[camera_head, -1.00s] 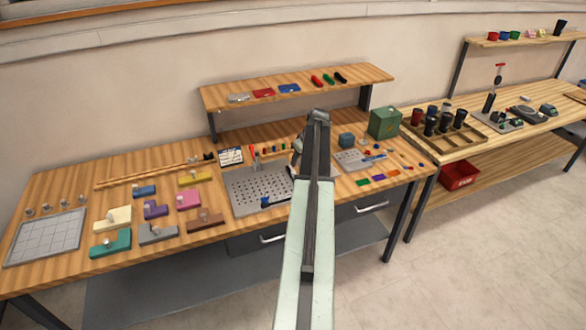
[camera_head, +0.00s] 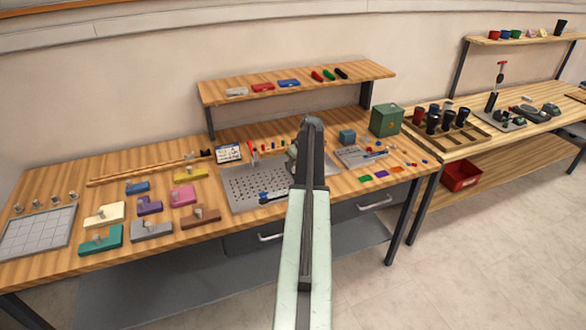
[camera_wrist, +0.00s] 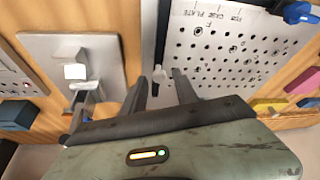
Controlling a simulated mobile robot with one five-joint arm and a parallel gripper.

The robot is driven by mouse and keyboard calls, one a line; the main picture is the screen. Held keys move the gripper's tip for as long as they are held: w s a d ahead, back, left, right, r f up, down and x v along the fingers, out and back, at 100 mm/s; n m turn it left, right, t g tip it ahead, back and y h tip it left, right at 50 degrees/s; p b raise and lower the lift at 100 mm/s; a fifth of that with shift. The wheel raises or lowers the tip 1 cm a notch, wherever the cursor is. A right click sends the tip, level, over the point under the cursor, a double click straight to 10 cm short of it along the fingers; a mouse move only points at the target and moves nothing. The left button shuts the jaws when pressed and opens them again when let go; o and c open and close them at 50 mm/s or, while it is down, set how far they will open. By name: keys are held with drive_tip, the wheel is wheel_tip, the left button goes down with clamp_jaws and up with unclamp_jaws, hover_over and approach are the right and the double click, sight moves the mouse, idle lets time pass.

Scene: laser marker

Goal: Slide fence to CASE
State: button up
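A grey perforated plate (camera_head: 250,188) lies on the middle bench. In the wrist view the plate (camera_wrist: 225,70) carries printed labels, CASE and PLATE among them, near its edge. A dark bar (camera_wrist: 162,35) runs along that edge and has a small pale knob (camera_wrist: 159,75); it looks like the fence, but I cannot be sure. My gripper (camera_wrist: 160,78) is open, its two dark fingers apart on either side of the knob; contact cannot be told. In the head view my arm hides the fingertips and part of the plate.
A blue clamp (camera_wrist: 298,12) sits at the plate's far corner. A grey fixture plate with a pale bracket (camera_wrist: 75,70) lies to the left in the wrist view. A blue-grey cube (camera_head: 347,136) and a green box (camera_head: 386,119) stand right of my arm.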

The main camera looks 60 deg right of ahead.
clamp_jaws()
idle(1.2)
